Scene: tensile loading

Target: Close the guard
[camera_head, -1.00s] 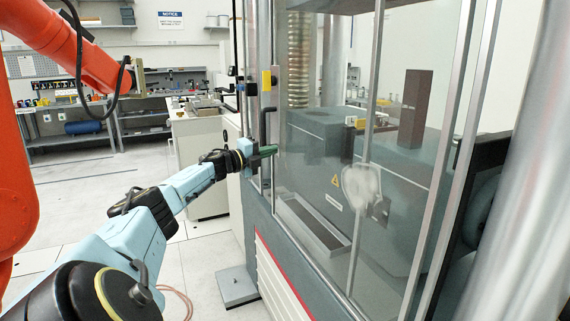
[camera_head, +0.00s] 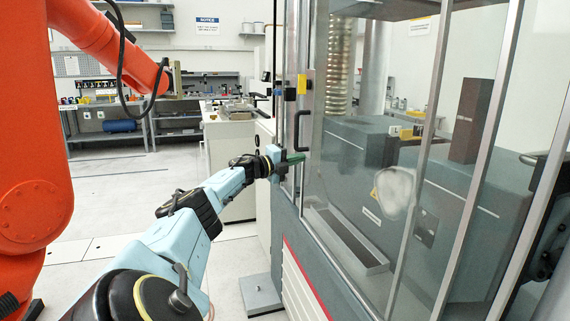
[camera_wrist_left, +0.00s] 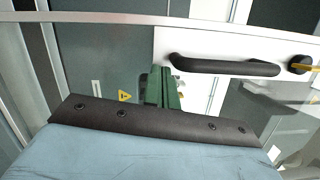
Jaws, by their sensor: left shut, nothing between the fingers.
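The guard (camera_head: 345,176) is a large see-through panel in a metal frame on the front of the testing machine. Its black bar handle (camera_head: 303,130) is near the left edge and also shows in the wrist view (camera_wrist_left: 222,67). I cannot tell whether a gap remains at the guard's edge. My left gripper (camera_head: 293,160) is just below the handle in the head view, beside the guard's left edge. Its green fingers (camera_wrist_left: 163,88) are shut and empty, apart from the handle in the wrist view. My right gripper is out of view.
An orange robot arm (camera_head: 40,190) stands at the left. A yellow block (camera_head: 302,84) sits above the handle. A narrow tray (camera_head: 345,240) and dark grey housings (camera_head: 365,150) show through the guard. A grey floor plate (camera_head: 260,294) lies by the machine's base. Open floor lies behind my arm.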

